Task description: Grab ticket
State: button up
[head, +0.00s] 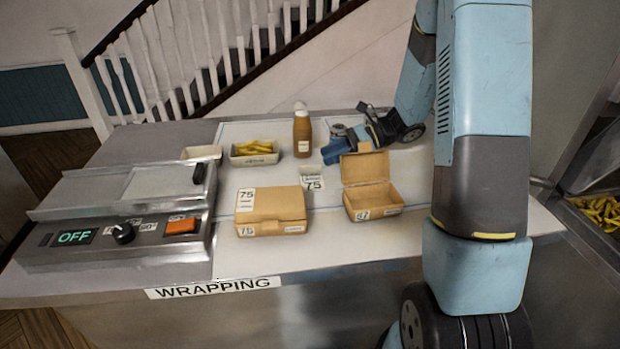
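A white ticket (313,184) marked 75 is on the worktop (330,230), between the closed box and the open box. Another white slip (245,200) marked 75 lies on the lid of the closed brown box (278,212), which also has a 75 on its front. The open brown box (378,200), marked 87, stands to the right. My gripper (350,145) is behind the open box, low over the back of the worktop, to the right of the sauce bottle. It is apart from both 75 slips. Its fingertips are small and partly hidden, so its opening is unclear.
A brown sauce bottle (302,132) and a tray of yellow chips (254,153) stand at the back. A wrapping machine (120,210) reading OFF fills the left. More chips (602,212) lie at the far right. The front strip of worktop is clear.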

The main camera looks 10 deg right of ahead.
aim_at(312, 177)
jog(key=shift+x, duration=3.15)
jog(key=shift+s, duration=0.1)
grip_shut()
